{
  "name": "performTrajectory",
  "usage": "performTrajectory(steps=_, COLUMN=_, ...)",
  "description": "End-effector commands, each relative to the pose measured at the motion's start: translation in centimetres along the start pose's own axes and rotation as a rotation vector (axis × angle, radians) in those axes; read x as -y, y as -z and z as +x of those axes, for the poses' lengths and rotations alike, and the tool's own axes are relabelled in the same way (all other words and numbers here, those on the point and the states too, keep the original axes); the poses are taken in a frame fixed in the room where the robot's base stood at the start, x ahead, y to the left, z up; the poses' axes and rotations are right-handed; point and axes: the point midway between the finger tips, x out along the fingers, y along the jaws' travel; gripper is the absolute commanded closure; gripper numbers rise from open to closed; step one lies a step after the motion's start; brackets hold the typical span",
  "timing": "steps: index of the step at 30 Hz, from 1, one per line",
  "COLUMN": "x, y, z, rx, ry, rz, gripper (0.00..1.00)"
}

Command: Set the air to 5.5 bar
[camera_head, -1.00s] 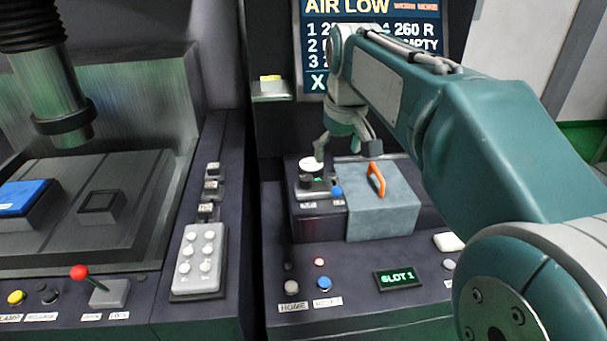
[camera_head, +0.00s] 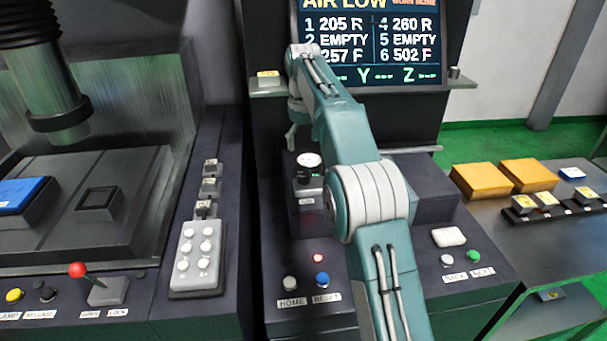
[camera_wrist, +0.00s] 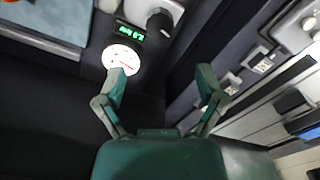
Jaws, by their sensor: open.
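The air unit on the console has a round white gauge (camera_head: 308,160) with a dark knob (camera_head: 304,178) below it in the head view. In the wrist view, the gauge (camera_wrist: 121,60) shows a red needle, and a small green readout (camera_wrist: 130,32) sits beside it, too blurred to read. In the head view my gripper (camera_head: 291,138) hangs just behind and left of the gauge, partly hidden.
A screen (camera_head: 370,45) reads AIR LOW. Red (camera_head: 318,258) and blue (camera_head: 322,279) buttons lie in front of the air unit. A lever with a red ball (camera_head: 77,270) and a white keypad (camera_head: 197,257) stand left. Yellow boxes (camera_head: 482,180) are at right.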

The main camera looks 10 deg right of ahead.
Motion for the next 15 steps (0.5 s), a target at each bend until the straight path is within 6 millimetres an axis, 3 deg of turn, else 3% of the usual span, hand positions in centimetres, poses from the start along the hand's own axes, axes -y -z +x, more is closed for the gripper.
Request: performTrajectory(steps=15, x=0.0, y=-0.1, z=8.0, rx=0.002, ry=0.001, rz=0.001, gripper=0.12)
